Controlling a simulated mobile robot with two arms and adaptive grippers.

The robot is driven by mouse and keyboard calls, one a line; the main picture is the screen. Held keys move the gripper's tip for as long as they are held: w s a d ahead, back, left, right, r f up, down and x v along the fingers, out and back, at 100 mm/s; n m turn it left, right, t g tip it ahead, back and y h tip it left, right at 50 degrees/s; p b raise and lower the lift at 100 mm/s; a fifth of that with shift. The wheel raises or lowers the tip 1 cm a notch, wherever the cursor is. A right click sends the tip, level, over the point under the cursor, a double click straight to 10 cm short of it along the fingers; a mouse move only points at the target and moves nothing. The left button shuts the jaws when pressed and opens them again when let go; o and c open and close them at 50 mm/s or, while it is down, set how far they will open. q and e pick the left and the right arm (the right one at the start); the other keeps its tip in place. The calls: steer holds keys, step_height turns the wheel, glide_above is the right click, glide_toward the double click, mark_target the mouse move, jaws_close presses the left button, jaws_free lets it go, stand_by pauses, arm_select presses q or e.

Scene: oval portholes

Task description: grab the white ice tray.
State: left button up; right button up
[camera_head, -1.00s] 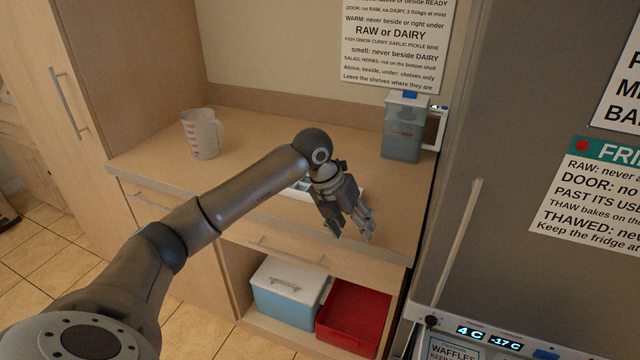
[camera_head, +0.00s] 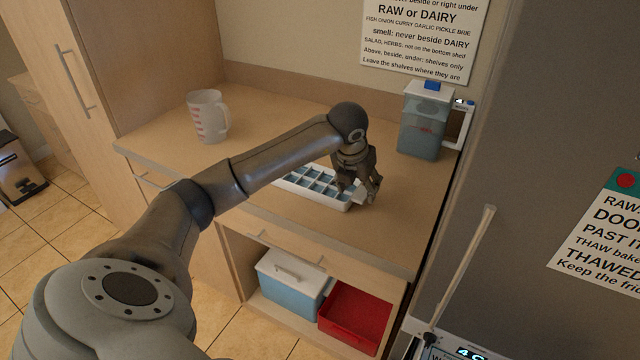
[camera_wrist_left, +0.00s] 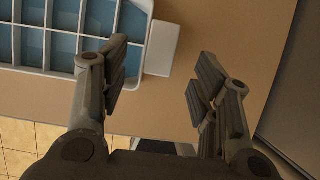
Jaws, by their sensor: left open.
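The white ice tray (camera_head: 318,187) with blue compartments lies on the wooden counter in the head view. My arm hides part of it. Its right end, with a flat white tab (camera_wrist_left: 163,48), shows at the upper left of the left wrist view. My left gripper (camera_head: 362,194) is open at the tray's right end. In the left wrist view the gripper (camera_wrist_left: 158,75) has one finger overlapping the tray's corner and the other over bare counter, with the tab between and ahead of them. Nothing is held. I cannot tell whether a finger touches the tray. My right gripper is not in view.
A measuring jug (camera_head: 208,116) stands at the counter's left. A blue-tinted lidded container (camera_head: 420,125) stands at the back right, beside the grey fridge (camera_head: 545,130). Below are a blue cooler box (camera_head: 290,286) and a red bin (camera_head: 354,318). Bare counter lies right of the tray.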

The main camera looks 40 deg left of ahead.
mark_target(360, 195)
arm_select(q)
steer(key=p+x, duration=0.1)
steer(key=x, duration=0.3)
steer(key=shift+w+f+p, duration=0.1)
steer(key=shift+f+p, duration=0.05)
steer(key=shift+p, duration=0.2)
steer(key=shift+w+a+f, duration=0.1)
steer(key=shift+f, duration=0.3)
steer(key=shift+c, duration=1.5)
steer(key=c, duration=0.5)
jaws_close()
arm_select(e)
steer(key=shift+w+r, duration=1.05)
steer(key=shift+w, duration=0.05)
